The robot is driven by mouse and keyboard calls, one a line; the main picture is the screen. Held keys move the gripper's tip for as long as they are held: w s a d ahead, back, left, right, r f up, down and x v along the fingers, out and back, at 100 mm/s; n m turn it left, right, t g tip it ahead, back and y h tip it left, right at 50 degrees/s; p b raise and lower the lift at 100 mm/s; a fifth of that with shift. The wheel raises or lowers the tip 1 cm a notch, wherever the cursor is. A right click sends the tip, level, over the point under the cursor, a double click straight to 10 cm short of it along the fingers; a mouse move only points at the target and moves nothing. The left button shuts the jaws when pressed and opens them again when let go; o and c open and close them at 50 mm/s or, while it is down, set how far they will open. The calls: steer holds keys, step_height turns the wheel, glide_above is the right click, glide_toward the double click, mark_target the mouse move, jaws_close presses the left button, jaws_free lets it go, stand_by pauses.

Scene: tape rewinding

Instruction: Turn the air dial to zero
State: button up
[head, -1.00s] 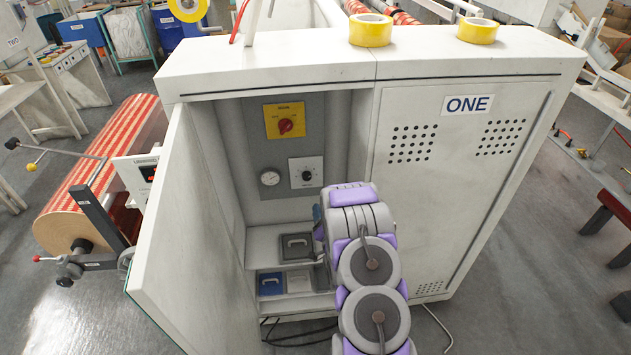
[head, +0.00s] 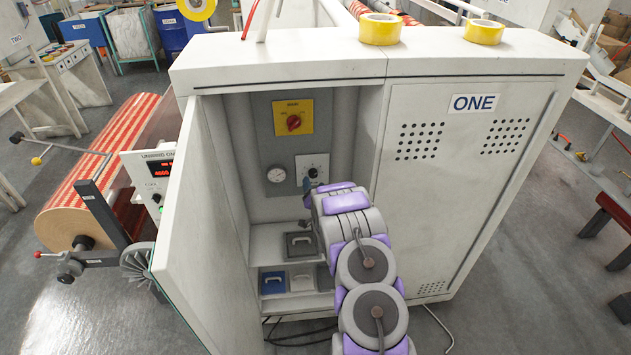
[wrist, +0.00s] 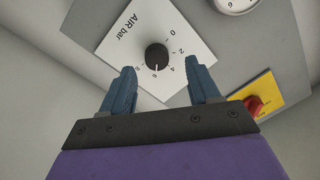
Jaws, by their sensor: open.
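The air dial (wrist: 157,57) is a round black knob on a white plate (wrist: 125,48) marked "AIR bar", with a scale from 0 to 8.
A yellow plate with a red switch (head: 293,121) is above the dial. A round gauge (head: 276,174) is left of it. The open cabinet door (head: 190,200) stands at the left, and the closed door (head: 450,190) is at the right. Trays (head: 300,245) lie on shelves below.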

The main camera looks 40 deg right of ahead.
mark_target(314, 176)
steer(key=w+d, duration=0.2)
steer(key=d, duration=0.1)
steer(key=w+d, duration=0.1)
steer(key=shift+d+f, duration=0.15)
steer(key=shift+f, duration=0.15)
steer(key=shift+w+a, duration=0.1)
steer(key=shift+a, duration=0.3)
steer(key=shift+a+r, duration=0.2)
steer(key=shift+a, duration=0.3)
steer(key=shift+a+r, duration=0.15)
steer(key=shift+a, duration=0.35)
steer(key=shift+c, duration=0.7)
steer(key=shift+a, duration=0.15)
steer(key=shift+c, duration=0.7)
steer(key=shift+d+f, duration=0.1)
steer(key=shift+d, duration=0.8)
steer(key=c, duration=0.6)
steer(key=shift+c, duration=0.7)
steer(key=shift+a+f, duration=0.15)
steer(key=shift+a, duration=0.1)
